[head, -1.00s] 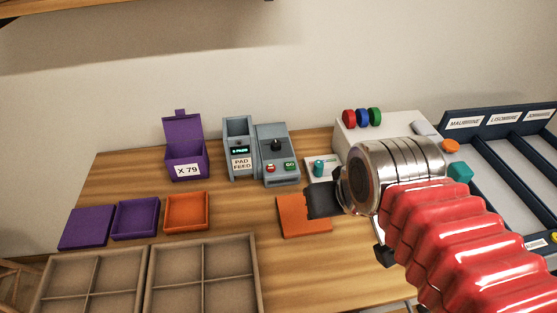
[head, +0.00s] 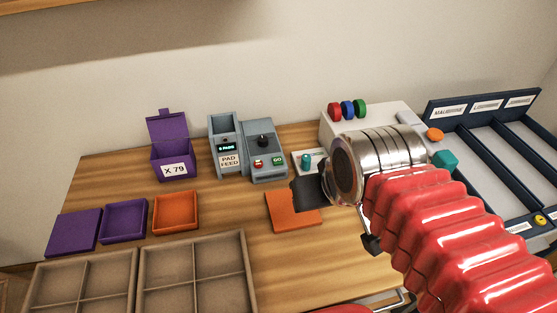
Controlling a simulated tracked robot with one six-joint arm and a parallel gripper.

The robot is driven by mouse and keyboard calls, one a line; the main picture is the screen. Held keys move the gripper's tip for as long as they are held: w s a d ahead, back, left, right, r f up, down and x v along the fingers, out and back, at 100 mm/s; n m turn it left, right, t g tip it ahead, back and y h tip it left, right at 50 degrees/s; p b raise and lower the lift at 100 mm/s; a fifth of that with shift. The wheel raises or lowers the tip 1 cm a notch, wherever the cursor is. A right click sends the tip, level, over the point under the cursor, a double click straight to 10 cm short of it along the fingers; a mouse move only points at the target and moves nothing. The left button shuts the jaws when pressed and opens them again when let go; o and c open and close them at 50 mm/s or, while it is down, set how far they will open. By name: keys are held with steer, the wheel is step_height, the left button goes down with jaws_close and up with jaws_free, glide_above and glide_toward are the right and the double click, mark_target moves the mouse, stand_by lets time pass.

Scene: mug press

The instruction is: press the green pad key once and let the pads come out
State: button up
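The pad feed machine (head: 226,150) stands at the back of the table, a grey unit with an open top, a small lit display and a "PAD FEED" label. Joined to its right is a grey control box (head: 264,150) with a black knob, a red key (head: 258,164) and the green key (head: 278,160) marked "GO". My gripper (head: 308,194) is to the right and in front of the control box, apart from it, over the right side of the orange plate. Only a dark part of it shows; my silver wrist hides the rest. No pads are visible outside the feeder.
A purple open-lidded box (head: 173,160) marked "X 79" stands left of the feeder. Purple and orange trays (head: 176,213) and brown divided trays (head: 245,262) lie in front. A white machine (head: 400,115) and blue racks (head: 428,118) stand right.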

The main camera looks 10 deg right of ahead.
jaws_close()
stand_by(0.3)
stand_by(1.2)
